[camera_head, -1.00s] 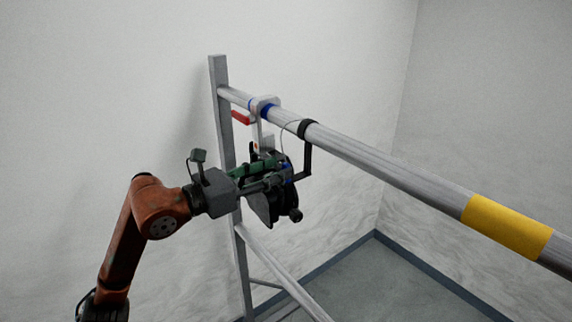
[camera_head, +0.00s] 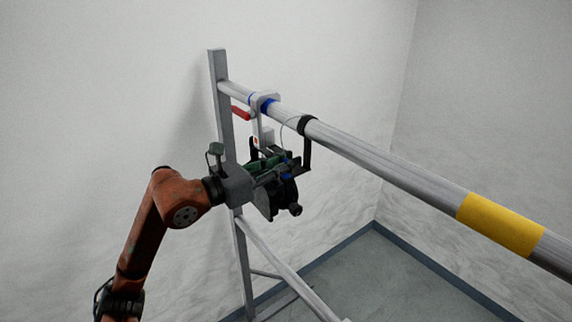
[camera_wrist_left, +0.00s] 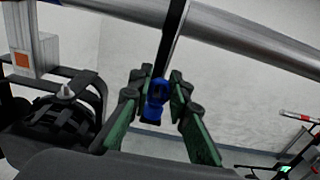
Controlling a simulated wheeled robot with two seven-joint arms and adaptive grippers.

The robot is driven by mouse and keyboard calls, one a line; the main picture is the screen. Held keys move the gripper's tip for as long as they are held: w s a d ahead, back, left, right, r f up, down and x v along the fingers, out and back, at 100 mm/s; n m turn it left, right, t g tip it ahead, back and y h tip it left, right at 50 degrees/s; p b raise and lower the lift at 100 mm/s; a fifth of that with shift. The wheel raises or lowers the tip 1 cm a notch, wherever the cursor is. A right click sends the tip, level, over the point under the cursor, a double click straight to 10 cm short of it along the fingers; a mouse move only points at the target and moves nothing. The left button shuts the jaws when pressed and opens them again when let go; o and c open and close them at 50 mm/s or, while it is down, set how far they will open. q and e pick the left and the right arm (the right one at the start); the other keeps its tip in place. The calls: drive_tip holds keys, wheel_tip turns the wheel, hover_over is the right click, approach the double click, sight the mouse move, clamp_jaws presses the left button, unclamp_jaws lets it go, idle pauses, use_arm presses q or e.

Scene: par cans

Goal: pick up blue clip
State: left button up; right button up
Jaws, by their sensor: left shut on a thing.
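The blue clip (camera_wrist_left: 155,98) is small, with a dark lower end, and sits between the fingers of my left gripper (camera_wrist_left: 158,82) in the left wrist view. A black bar rises above it. In the head view, the clip (camera_head: 287,174) is a small blue spot at the low end of the black bracket (camera_head: 308,150) hanging from the pipe. My left gripper (camera_head: 282,166) reaches it from the left, its green-padded fingers shut on it. The fingers and the dark lamp partly hide the clip in the head view. My right gripper is in neither view.
A grey pipe (camera_head: 390,168) with a yellow band (camera_head: 500,224) runs from an upright post (camera_head: 219,100) to the right. A clamp (camera_head: 262,104) with a red handle (camera_head: 241,113) holds a black lamp (camera_head: 264,204) close beside my left gripper. Walls stand behind; floor is clear at right.

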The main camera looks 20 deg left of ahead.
sight(286, 158)
use_arm(q)
clamp_jaws()
drive_tip(key=shift+r, duration=0.1)
wheel_tip(286, 158, up, 18)
drive_tip(key=b, duration=0.2)
idle(0.4)
drive_tip(key=shift+f+b, duration=0.8)
drive_tip(key=shift+f, duration=0.05)
drive_tip(key=shift+f+b, duration=1.15)
drive_tip(key=shift+f, duration=0.3)
drive_tip(key=shift+f+b, duration=1.35)
drive_tip(key=shift+f, duration=0.45)
drive_tip(key=shift+f+b, duration=2.25)
drive_tip(key=shift+f, duration=0.7)
